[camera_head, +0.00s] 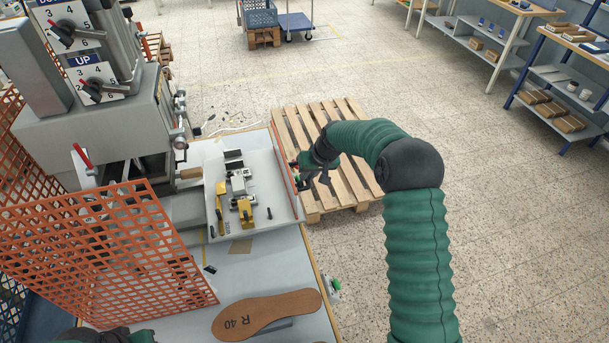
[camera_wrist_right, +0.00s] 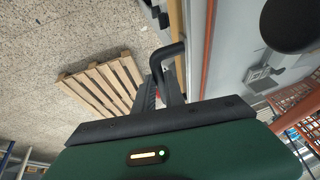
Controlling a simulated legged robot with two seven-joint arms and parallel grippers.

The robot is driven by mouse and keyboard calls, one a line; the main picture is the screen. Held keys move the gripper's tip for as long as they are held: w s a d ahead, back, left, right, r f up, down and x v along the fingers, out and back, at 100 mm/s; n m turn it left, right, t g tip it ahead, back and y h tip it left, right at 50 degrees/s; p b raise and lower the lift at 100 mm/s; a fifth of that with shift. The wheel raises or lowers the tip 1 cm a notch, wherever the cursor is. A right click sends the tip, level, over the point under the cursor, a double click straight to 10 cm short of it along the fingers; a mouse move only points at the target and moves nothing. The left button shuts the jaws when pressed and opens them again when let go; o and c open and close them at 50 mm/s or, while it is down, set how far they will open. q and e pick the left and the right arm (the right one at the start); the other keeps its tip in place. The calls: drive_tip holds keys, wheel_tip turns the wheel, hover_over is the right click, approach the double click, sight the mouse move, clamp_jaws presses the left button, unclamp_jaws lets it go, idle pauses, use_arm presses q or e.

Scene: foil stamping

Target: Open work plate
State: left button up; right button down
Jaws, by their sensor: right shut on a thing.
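The work plate (camera_head: 275,200) is a light grey tray on the machine table, carrying small metal clamps and yellow parts. A red strip runs along its right side. My right gripper (camera_head: 300,178) is at this right side, shut on a black bent handle, which shows in the right wrist view (camera_wrist_right: 168,50) beside the red edge. The fingers partly hide the handle's lower end. Only a dark and green piece of my left gripper (camera_head: 112,335) shows at the bottom edge, and its jaws cannot be made out.
The stamping machine (camera_head: 100,135) stands behind left of the plate. An orange mesh guard (camera_head: 110,250) is at the left front. A brown insole marked R 40 (camera_head: 265,313) lies at the table front. A wooden pallet (camera_head: 345,165) is on the floor to the right, with open floor beyond.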

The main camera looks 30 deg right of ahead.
drive_tip(key=c, duration=1.6)
unclamp_jaws()
drive_tip(key=shift+s, duration=0.1)
use_arm(q)
drive_tip(key=shift+s+r, duration=0.1)
drive_tip(key=shift+s, duration=0.15)
use_arm(e)
drive_tip(key=shift+o, duration=1)
drive_tip(key=shift+s+a+r, duration=0.1)
drive_tip(key=shift+a+r, duration=0.05)
use_arm(q)
drive_tip(key=shift+w, duration=0.1)
